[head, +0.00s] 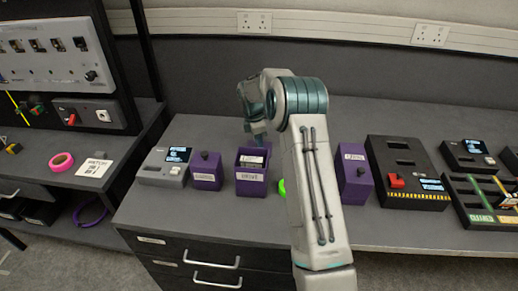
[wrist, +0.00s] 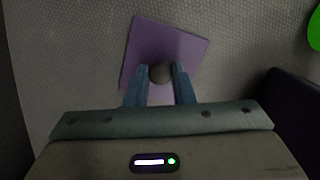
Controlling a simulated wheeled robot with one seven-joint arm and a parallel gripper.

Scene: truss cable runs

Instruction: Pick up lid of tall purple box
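A square purple lid (wrist: 184,44) with a dark round knob (wrist: 160,73) shows in the wrist view against the grey textured table. My gripper (wrist: 160,77) has one finger on each side of the knob, with no clear gap, and looks shut on it. I cannot tell whether the lid rests on the table or is just above it. In the head view the tall purple box (head: 251,177) stands open with a white label on its front. My gripper (head: 256,137) is low behind this box, and the lid is hidden there.
A smaller lidded purple box (head: 206,173) and a grey device (head: 163,168) stand left of the open box. A green ring (head: 282,187) lies to its right, partly behind my arm. Another purple box (head: 354,178) and a black panel (head: 407,170) stand farther right. The table behind is clear.

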